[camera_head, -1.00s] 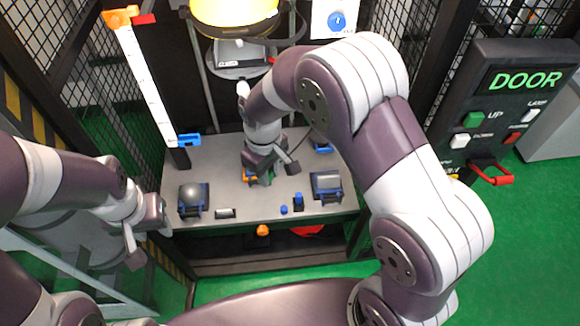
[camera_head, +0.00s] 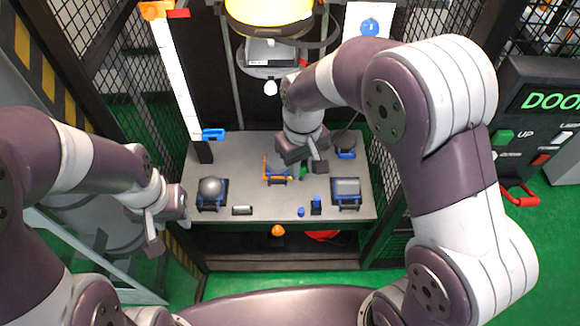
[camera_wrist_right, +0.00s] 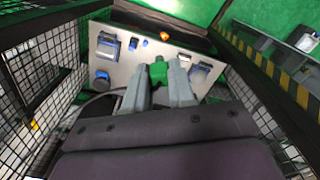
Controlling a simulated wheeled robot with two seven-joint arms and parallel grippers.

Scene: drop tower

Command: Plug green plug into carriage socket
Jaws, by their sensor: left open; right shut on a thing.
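The green plug (camera_wrist_right: 158,72) sits between the fingertips of my right gripper (camera_wrist_right: 157,80), which is shut on it. In the head view, a little of the green plug (camera_head: 303,172) shows below my right gripper (camera_head: 304,165), just right of the orange and blue holder (camera_head: 277,178). A dark cable trails from near the gripper toward the back right. The grey carriage (camera_head: 268,52) is under the yellow ring at the back; I cannot make out its socket. My left gripper (camera_head: 170,232) is open and empty, left of the table.
The grey table (camera_head: 260,212) carries a blue holder with a grey ball (camera_head: 212,190), a blue holder with a grey block (camera_head: 346,190) and small blue pieces. A white scale post (camera_head: 178,80) stands left. Mesh walls flank the table. The DOOR panel (camera_head: 535,130) is at right.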

